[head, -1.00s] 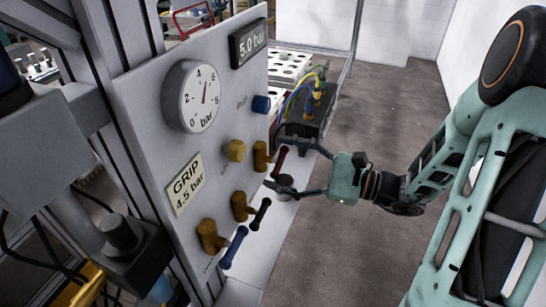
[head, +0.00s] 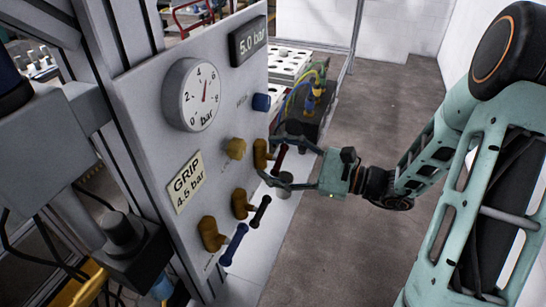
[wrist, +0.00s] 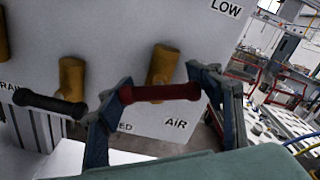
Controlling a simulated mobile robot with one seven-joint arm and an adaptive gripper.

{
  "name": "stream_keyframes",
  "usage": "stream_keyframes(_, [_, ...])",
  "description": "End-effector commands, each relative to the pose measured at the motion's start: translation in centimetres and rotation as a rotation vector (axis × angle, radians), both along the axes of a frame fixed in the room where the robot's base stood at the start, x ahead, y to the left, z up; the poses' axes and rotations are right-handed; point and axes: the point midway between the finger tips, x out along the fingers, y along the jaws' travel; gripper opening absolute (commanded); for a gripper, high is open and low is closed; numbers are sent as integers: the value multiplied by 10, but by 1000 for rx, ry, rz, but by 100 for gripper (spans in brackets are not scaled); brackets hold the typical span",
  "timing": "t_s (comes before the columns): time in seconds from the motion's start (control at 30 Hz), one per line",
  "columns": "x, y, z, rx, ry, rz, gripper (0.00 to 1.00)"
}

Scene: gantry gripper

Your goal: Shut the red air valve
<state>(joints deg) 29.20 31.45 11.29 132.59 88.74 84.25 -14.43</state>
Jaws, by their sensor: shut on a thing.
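The red air valve has a brass body (head: 261,155) on the grey panel and a red handle (head: 279,160). In the wrist view the red handle (wrist: 165,93) lies crosswise in the picture, above the AIR label (wrist: 176,124). My gripper (head: 270,158) is at the handle, with one finger above it and one below in the head view. In the wrist view my gripper (wrist: 158,90) has a finger at each end of the handle and is shut on it. The fingers partly hide the handle in the head view.
A black-handled valve (head: 260,212) and a blue-handled valve (head: 233,245) sit lower on the same panel. Floor (head: 345,240) right of the panel is clear.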

Motion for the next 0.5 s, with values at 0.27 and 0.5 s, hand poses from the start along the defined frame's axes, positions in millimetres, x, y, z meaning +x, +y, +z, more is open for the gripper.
stream_keyframes(0.27, [0,0,5,42,113,0,34])
stream_keyframes(0.5, [0,0,3,112,307,0,33])
